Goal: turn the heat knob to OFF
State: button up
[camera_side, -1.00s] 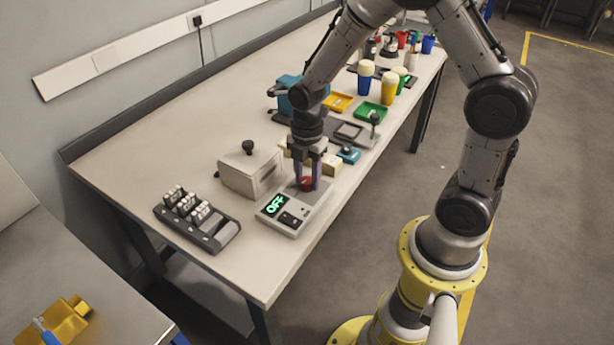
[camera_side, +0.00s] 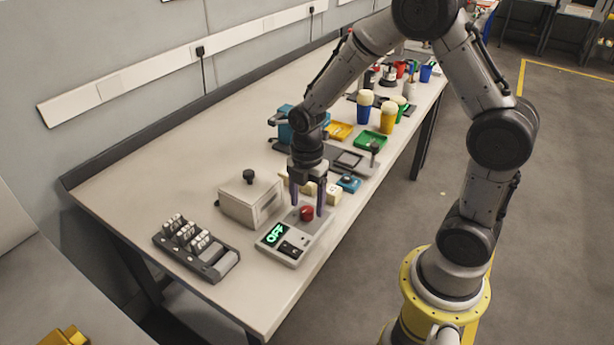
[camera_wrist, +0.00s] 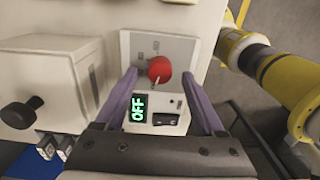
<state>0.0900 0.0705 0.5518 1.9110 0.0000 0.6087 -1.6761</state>
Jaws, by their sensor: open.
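The heat knob (camera_side: 307,213) is a red round knob on a light grey control box (camera_side: 301,254) near the front edge of the bench. The box's green display (camera_side: 275,234) reads OFF. In the wrist view the red knob (camera_wrist: 160,69) has a pale pointer line toward its lower edge, and the display (camera_wrist: 138,108) also reads OFF. My gripper (camera_side: 307,207) is open above the box, its purple fingers on either side of the knob. In the wrist view the fingers (camera_wrist: 162,78) stand apart from the knob with gaps on both sides.
A beige box with a black knob (camera_side: 250,198) stands just left of the control box. A dark rack with several pale pieces (camera_side: 196,245) lies further left. The bench front left is bare.

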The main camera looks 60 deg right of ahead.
notch_tip(320, 180, up, 12)
dwell(0.4)
jog(key=shift+r, duration=0.15)
notch_tip(320, 180, up, 6)
jog(key=f+t, duration=0.1)
jog(key=t, duration=0.1)
send_over(307, 210)
jog(key=s, duration=0.2)
jog(key=s+a+r+m+t, duration=0.2)
jog(key=s+r+m, duration=0.1)
jog(key=s+r, duration=0.15)
jog(key=s+f+m+t, duration=0.1)
jog(key=s+f+m, duration=0.1)
jog(key=s+m, duration=0.8)
jog(key=m, duration=0.5)
jog(key=shift+s+a+t, duration=0.15)
jog(key=shift+a+t, duration=0.15)
jog(key=shift+a, duration=0.1)
